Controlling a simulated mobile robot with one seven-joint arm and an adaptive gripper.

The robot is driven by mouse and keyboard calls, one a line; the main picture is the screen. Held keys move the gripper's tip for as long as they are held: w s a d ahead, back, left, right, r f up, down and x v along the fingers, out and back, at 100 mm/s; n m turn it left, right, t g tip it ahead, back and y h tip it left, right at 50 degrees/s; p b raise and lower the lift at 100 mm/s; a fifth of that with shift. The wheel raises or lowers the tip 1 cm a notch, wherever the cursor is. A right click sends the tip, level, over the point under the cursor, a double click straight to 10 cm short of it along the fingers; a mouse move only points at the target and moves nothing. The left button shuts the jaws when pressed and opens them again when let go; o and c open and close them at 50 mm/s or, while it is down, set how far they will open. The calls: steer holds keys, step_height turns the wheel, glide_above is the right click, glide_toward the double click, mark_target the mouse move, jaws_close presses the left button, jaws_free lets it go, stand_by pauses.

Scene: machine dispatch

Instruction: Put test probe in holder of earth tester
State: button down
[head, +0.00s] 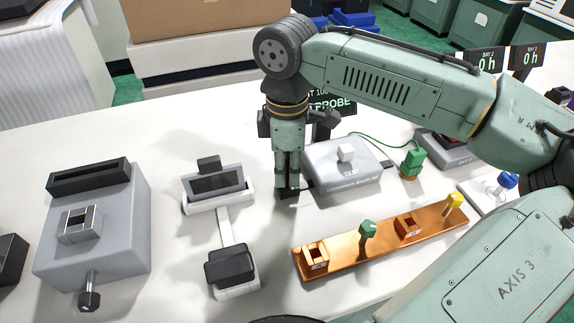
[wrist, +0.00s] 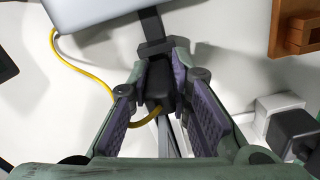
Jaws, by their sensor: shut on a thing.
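The earth tester (head: 345,185) is a light grey box with a white knob on top, just right of my gripper. In the wrist view its edge (wrist: 105,10) shows at top left. A black bracket (wrist: 151,30), seemingly the holder, juts from its side toward my gripper. My gripper (head: 288,185) points down and is shut on the black test probe (wrist: 157,90), whose yellow cable (wrist: 88,72) runs back to the tester. The probe is at or very near the bracket's end. I cannot tell whether it is seated; the fingers hide part of it.
An orange rail (head: 345,262) with small green, orange and yellow parts lies in front of the tester. A green clamp (head: 412,162) stands to its right. A white stand with black parts (head: 222,215) is close on the left, then a grey machine (head: 115,235).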

steer(key=c, duration=1.5)
jaws_free()
steer(key=shift+r, duration=0.1)
step_height(320, 180, up, 12)
steer(key=shift+r+b, duration=0.15)
steer(key=shift+b, duration=0.25)
